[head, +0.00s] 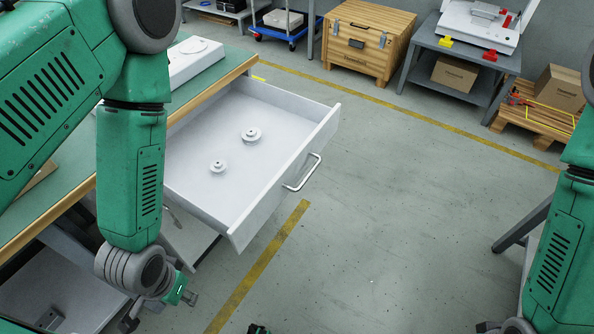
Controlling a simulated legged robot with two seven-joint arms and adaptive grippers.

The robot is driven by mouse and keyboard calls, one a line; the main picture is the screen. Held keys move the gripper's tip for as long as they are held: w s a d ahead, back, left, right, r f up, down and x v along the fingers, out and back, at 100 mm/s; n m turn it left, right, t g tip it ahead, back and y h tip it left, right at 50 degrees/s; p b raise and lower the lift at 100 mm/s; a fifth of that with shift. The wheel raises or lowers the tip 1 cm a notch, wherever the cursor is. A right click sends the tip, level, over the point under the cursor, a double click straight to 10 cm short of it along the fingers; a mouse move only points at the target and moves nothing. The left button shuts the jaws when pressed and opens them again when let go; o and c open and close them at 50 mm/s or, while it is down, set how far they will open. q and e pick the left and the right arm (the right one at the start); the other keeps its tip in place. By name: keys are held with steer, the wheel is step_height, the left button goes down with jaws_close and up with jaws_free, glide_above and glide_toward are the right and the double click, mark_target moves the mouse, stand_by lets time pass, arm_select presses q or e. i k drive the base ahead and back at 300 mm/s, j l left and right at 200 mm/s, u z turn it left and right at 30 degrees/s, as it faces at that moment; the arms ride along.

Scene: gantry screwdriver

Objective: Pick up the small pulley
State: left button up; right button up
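Two pale grey pulleys stand in the open white drawer (190,192) in the head view. The small pulley (217,167) is nearer to me and left of the larger pulley (251,136); the two are apart. My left gripper (163,303) hangs at the lower left, outside the drawer and in front of its near corner. It does not touch either pulley. Its fingers are small and partly hidden by the wrist, so their opening is unclear. My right gripper (487,327) shows only in part at the bottom right edge, far from the drawer.
The drawer's front panel with its handle (303,174) rises right of the pulleys. The green-topped workbench (205,85) borders the drawer on the left. Wooden crate (365,42), grey table (465,60) and pallet (535,120) stand at the back. The floor right of the drawer is clear.

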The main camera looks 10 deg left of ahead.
mark_target(218, 167)
steer(key=i+l+u, duration=0.1)
steer(key=u, duration=1.5)
steer(key=k+l, duration=0.05)
